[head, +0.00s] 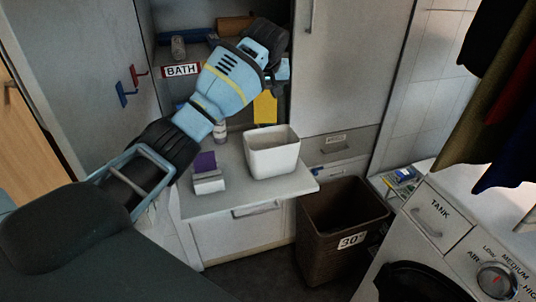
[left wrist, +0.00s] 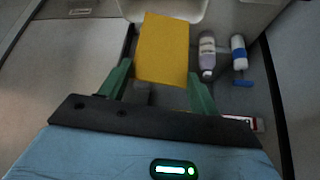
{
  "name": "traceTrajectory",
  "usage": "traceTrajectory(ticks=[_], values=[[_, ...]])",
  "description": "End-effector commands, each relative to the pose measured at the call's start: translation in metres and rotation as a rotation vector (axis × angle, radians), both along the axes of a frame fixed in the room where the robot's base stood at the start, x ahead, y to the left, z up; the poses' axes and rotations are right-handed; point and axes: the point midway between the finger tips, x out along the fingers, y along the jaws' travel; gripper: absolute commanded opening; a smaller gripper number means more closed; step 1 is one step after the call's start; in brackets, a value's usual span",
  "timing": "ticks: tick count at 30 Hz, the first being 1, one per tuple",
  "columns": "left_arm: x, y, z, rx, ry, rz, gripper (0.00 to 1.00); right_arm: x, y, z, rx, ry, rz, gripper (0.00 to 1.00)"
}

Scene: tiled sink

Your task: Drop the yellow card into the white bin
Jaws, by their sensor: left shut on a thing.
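The yellow card (head: 265,107) hangs below my left gripper (head: 270,84) in the head view, above the back of the white bin. In the left wrist view the yellow card (left wrist: 162,48) sits between the two green fingers of my left gripper (left wrist: 160,82), which is shut on it. The white bin (head: 272,156) stands upright on the pull-out shelf, open at the top. Part of its pale rim seems to show behind the card in the left wrist view. My right gripper is in neither view.
A purple and white box (head: 208,172) stands left of the bin on the shelf (head: 240,200). A bottle (head: 220,131) stands behind it; bottles also show in the left wrist view (left wrist: 207,55). A brown basket (head: 340,215) marked 30 stands on the floor. A washing machine (head: 445,240) is at right.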

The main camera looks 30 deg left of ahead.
Motion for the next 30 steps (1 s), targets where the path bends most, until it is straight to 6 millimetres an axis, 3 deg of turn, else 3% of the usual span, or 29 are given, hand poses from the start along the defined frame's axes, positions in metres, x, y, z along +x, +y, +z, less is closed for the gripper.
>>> traceTrajectory(ticks=[12, 24, 25, 30], values=[[0.0, 0.0, -0.041, -0.001, 0.001, 0.001, 0.3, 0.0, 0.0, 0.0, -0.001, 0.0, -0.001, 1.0], [0.0, 0.0, -0.046, -0.001, 0.0, -0.001, 0.3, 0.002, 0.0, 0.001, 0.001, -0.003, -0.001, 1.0], [0.0, 0.0, -0.046, -0.001, 0.0, -0.001, 0.65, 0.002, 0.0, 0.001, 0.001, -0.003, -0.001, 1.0], [0.0, 0.0, -0.046, -0.001, 0.0, -0.001, 0.87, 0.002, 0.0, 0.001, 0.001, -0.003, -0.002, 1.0]])
